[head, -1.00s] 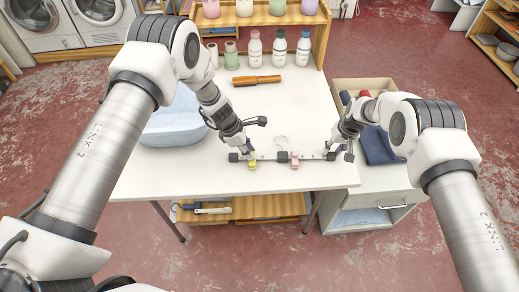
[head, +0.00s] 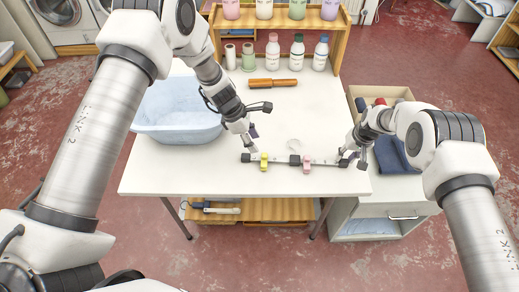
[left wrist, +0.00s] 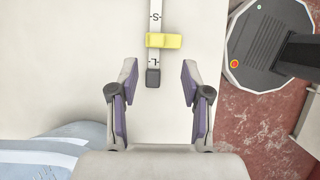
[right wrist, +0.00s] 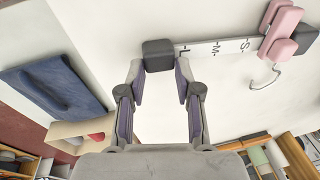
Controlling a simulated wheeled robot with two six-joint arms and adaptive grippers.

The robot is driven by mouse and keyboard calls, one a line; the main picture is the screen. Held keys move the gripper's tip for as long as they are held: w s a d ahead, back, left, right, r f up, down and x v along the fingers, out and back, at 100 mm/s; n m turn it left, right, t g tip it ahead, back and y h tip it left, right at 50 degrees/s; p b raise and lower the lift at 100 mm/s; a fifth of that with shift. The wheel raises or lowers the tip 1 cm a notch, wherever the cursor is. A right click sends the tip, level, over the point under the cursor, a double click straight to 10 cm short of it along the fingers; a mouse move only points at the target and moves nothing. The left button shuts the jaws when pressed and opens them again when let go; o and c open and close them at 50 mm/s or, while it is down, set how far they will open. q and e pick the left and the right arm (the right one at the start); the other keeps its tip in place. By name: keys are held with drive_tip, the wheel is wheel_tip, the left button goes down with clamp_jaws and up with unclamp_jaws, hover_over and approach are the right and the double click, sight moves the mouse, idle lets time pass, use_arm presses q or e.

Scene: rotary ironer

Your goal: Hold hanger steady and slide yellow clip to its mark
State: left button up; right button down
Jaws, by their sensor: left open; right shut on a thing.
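The hanger is a bar with a dark centre block (head: 294,160), dark end blocks and a hook (head: 294,145), lying near the table's front edge. The yellow clip (head: 264,160) is on its left half. In the left wrist view the yellow clip (left wrist: 163,40) sits between the S and L marks; any mark under it is hidden. My left gripper (left wrist: 157,88) is open and empty, its fingers apart on either side of the left end block (left wrist: 153,78). The pink clip (right wrist: 280,30) is beside the centre block, inside the S mark. My right gripper (right wrist: 159,78) is shut on the hanger's right end block (right wrist: 158,55).
A pale blue basin (head: 178,112) stands left on the white table (head: 190,170). A brown-handled tool (head: 273,82) and several bottles (head: 298,52) are at the back. A box and folded dark blue cloth (head: 392,156) are at the right. The table's middle is clear.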

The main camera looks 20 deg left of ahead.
use_arm(q)
drive_tip(key=v, duration=0.4)
drive_tip(key=shift+a+r, duration=0.2)
drive_tip(key=shift+r, duration=0.15)
use_arm(e)
drive_tip(key=c, duration=0.7)
unclamp_jaws()
